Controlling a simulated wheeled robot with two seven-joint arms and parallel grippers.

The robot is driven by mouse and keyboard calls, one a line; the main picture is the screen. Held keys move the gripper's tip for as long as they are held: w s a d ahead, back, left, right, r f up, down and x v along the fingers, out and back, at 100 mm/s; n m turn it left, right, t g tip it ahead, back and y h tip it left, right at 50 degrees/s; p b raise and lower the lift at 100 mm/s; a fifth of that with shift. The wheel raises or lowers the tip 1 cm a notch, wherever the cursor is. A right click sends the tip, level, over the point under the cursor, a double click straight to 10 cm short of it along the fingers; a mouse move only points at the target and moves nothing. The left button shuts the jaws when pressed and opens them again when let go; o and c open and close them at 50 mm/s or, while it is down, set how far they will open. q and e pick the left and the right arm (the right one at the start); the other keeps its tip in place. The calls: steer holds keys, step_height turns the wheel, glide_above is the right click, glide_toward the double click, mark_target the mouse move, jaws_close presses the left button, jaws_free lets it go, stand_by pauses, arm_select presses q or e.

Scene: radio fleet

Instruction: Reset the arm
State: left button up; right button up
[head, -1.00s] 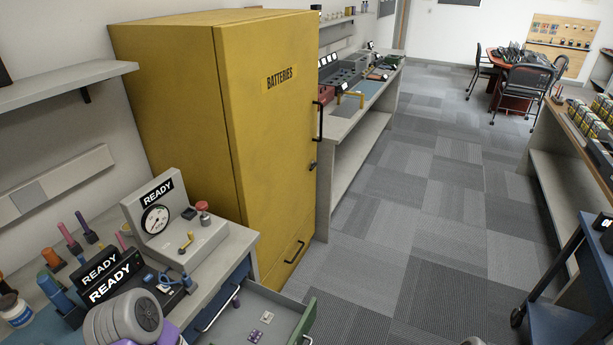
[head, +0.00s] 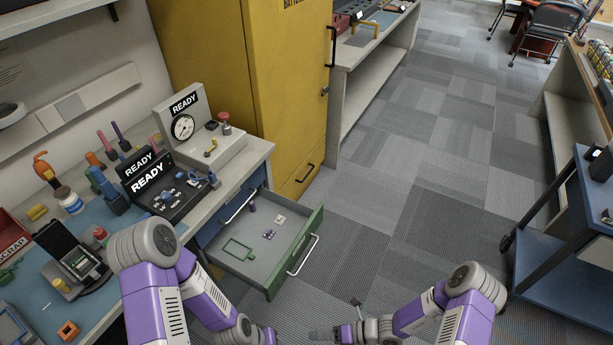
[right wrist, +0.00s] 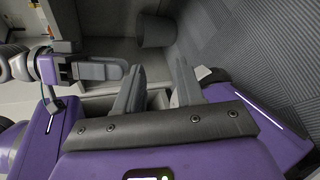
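My right gripper (head: 334,320) is low in the head view, in front of the open green-fronted drawer (head: 262,240). In the right wrist view its two grey fingers (right wrist: 155,78) stand apart with nothing between them. My left arm comes in at the lower left, and its gripper (head: 266,335) is at the bottom edge, mostly cut off. Part of my left arm also shows at the left of the right wrist view, but its finger gap is not clear.
The drawer juts from the left bench, holding small purple and white parts. On the bench are READY displays (head: 150,178), a gauge unit (head: 198,138) and a handheld radio (head: 80,262). A yellow battery cabinet (head: 255,70) stands behind; a blue cart (head: 565,240) is right. Carpet between is clear.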

steer(key=s+d+n+g+h, duration=0.3)
steer(key=s+n+g+h, duration=0.45)
steer(key=n, duration=0.75)
steer(key=r+n+t, duration=0.1)
steer(key=n+t, duration=0.1)
steer(key=n, duration=0.3)
steer(key=w+d+r+n+t+h, duration=0.1)
steer(key=r+n+t, duration=0.1)
steer(key=n, duration=0.3)
steer(key=w+d+r+n+t+h+p, duration=0.1)
steer(key=n+t, duration=0.2)
steer(key=n, duration=0.2)
steer(key=shift+d+r, duration=0.15)
steer(key=shift+r, duration=0.25)
